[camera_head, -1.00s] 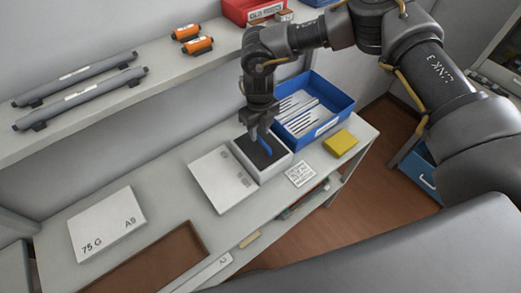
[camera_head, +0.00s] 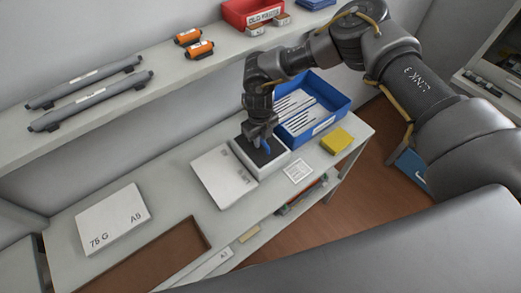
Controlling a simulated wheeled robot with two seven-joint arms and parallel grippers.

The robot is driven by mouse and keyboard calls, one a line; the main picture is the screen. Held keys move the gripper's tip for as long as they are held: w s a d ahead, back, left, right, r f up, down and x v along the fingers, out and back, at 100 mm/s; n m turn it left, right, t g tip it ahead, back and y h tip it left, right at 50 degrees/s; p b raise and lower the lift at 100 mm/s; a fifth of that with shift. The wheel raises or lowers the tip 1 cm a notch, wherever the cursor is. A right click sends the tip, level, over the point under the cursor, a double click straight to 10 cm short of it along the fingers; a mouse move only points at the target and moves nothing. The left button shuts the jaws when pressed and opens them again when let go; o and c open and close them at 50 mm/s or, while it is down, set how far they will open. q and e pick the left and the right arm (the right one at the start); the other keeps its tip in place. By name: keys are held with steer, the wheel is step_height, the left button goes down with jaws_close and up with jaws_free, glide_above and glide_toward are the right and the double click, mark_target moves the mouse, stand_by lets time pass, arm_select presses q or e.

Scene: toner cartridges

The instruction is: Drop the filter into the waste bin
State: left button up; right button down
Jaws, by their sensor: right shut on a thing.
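My right gripper (camera_head: 260,139) points down over an open white box with a dark inside (camera_head: 266,168). It is shut on a small blue piece (camera_head: 267,146), which I take to be the filter; the fingers hide much of it. The piece is over or in the box; I cannot tell whether it touches the dark inside. A blue container (camera_head: 411,168) stands low by the floor at the right, mostly hidden by my right arm; it may be the waste bin. My left gripper is out of view.
A white flat lid (camera_head: 222,176) lies beside the box. A blue tray (camera_head: 322,98) with white strips stands close behind it, and a yellow block (camera_head: 336,140) lies at the right. A shelf (camera_head: 160,80) holds grey tubes and orange cartridges. The bench between lid and paper pack (camera_head: 112,216) is clear.

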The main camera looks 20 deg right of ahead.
stand_by(1.2)
steer(key=shift+r, duration=0.15)
steer(key=shift+r, duration=0.2)
step_height(320, 180, up, 2)
steer(key=shift+w+r+b, duration=0.1)
steer(key=shift+b, duration=0.4)
steer(key=s+d+r+b, duration=0.5)
steer(key=s+d+r, duration=0.4)
steer(key=s+r, duration=0.1)
steer(key=shift+s+d, duration=0.15)
steer(key=shift+s, duration=0.25)
steer(key=shift+r, duration=0.1)
